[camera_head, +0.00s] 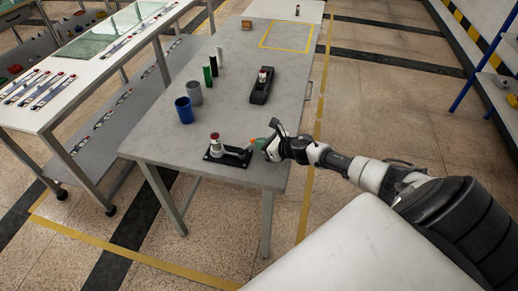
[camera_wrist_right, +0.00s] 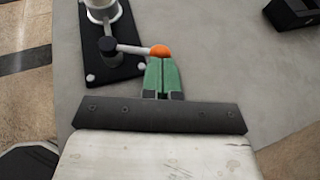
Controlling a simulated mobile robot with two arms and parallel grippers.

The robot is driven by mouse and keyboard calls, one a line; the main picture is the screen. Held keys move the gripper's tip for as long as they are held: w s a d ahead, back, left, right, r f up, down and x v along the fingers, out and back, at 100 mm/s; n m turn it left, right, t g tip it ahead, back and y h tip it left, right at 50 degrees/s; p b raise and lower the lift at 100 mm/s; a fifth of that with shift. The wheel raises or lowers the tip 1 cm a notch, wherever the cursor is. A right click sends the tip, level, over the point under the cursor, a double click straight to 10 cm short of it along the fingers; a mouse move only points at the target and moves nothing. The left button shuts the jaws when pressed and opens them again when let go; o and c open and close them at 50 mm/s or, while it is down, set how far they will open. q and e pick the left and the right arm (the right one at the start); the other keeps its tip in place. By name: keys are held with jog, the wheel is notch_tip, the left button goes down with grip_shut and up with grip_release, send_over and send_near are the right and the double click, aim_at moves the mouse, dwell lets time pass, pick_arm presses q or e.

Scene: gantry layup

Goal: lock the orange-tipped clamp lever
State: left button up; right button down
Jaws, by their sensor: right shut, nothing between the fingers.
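The clamp (camera_head: 215,142) stands on a black base plate (camera_head: 228,159) near the front edge of the grey table. In the right wrist view, its grey lever (camera_wrist_right: 132,48) runs out sideways over the plate's edge from a black pivot. The lever ends in an orange ball tip (camera_wrist_right: 160,50). My right gripper (camera_wrist_right: 162,62) has green fingers, shut with nothing between them. The fingertips are right at the orange tip; I cannot tell whether they touch it. In the head view, the right gripper (camera_head: 262,143) is at the clamp's right side. My left gripper is not in view.
On the grey table (camera_head: 235,110) are a blue cup (camera_head: 184,110), a grey cup (camera_head: 194,93), several upright cylinders and a black device (camera_head: 262,86). A white bench (camera_head: 75,75) with clamped strips stands at left. The table's middle is clear.

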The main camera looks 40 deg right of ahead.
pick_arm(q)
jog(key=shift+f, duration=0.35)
pick_arm(e)
jog(key=shift+w, duration=0.2)
pick_arm(q)
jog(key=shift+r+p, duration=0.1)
jog(key=shift+p, duration=0.2)
pick_arm(e)
jog(key=shift+a, duration=0.2)
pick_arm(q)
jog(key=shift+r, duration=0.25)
pick_arm(e)
jog(key=shift+s+a, duration=0.15)
jog(key=shift+a, duration=0.5)
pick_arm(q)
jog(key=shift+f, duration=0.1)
